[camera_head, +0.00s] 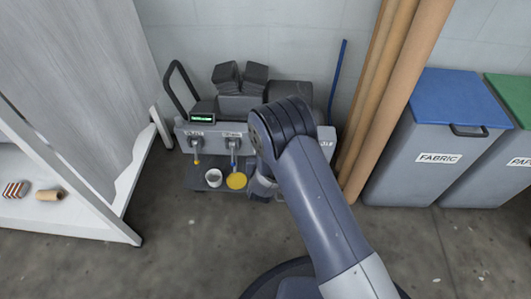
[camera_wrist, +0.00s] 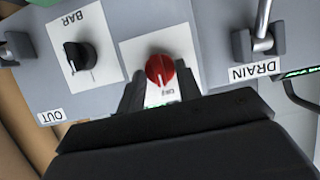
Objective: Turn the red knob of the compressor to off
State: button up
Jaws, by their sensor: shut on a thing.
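The red knob (camera_wrist: 160,69) sits on a white plate (camera_wrist: 135,50) on the compressor's grey panel. A pale mark shows on its lower face in the wrist view. My gripper (camera_wrist: 158,82) has one dark finger on each side of the knob and is shut on it. Small lettering below the knob is partly hidden by the gripper, and I cannot read it surely. In the head view the compressor (camera_head: 181,131) stands against the wall. My arm covers its right part, and the red knob is hidden there.
A black knob (camera_wrist: 80,56) marked BAR and metal fittings labelled OUT and DRAIN (camera_wrist: 255,73) flank the knob. Brown rolls (camera_head: 390,90) and a blue-lidded FABRIC bin (camera_head: 420,170) stand right.

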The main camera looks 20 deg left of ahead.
jog(key=o, duration=1)
jog(key=p+v, duration=0.4)
jog(key=v, duration=0.7)
jog(key=shift+f, duration=0.1)
jog(key=shift+w, duration=0.1)
jog(key=b+x, duration=0.4)
jog(key=x, duration=0.6)
jog(key=shift+w+f, duration=0.15)
jog(key=shift+w, duration=0.2)
jog(key=shift+a, duration=0.1)
